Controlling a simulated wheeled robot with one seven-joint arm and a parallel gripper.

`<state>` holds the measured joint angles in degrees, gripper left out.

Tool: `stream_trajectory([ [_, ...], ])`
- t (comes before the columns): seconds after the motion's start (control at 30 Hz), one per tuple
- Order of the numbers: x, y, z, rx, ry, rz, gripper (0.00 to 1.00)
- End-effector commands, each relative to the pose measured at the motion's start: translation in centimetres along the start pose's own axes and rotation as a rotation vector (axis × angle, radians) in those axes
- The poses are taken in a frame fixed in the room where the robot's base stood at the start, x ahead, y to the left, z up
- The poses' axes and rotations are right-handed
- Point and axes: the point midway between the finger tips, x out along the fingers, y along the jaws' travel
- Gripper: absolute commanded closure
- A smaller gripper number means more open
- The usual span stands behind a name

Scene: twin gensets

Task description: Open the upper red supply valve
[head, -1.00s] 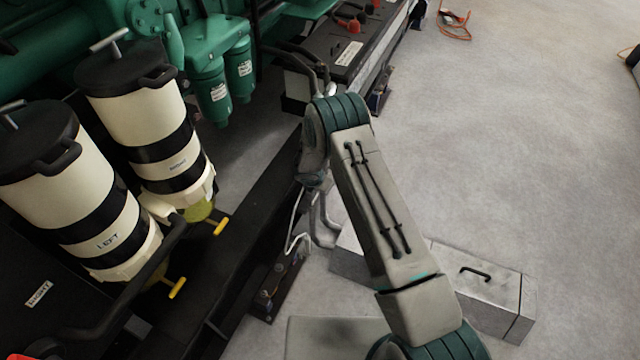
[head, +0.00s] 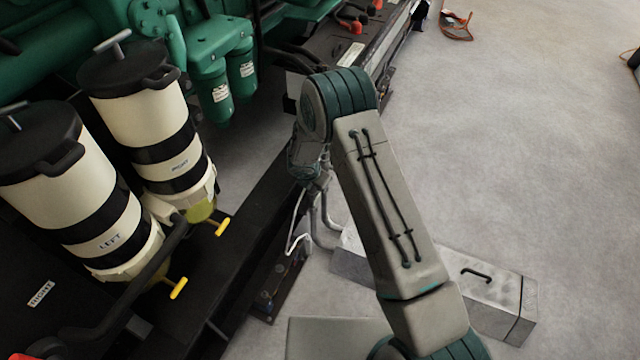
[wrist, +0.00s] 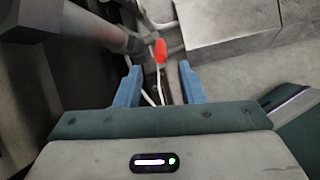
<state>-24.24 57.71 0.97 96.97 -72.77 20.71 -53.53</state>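A red handle (wrist: 160,50) shows in the wrist view at the end of a dark pipe or bar, just beyond the fingertips and roughly between them. It looks like a valve handle, but I cannot tell whether it is the upper one. My gripper (wrist: 157,78) is open, with its two blue fingers apart and nothing held between them. I see no contact between the fingers and the red handle. In the head view my arm hides the gripper, and the handle does not show clearly. A red part (head: 18,356) is cut off at the lower left corner there.
Two cream and black filter canisters (head: 145,110) with yellow handles (head: 222,227) stand left of my arm beside a black rail. A grey metal box (head: 490,295) lies on the floor to the right; its block-like form shows in the wrist view (wrist: 225,25). Open floor lies further right.

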Motion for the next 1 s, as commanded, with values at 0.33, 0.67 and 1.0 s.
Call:
stream_trajectory([
  [0.33,-5.4,0.0,0.1,0.0,0.0,0.002,0.64],
  [0.67,-6.1,0.0,0.0,0.0,0.001,0.001,0.64],
  [1.0,-1.6,-2.7,-3.5,-0.137,-0.054,-0.12,1.0],
])
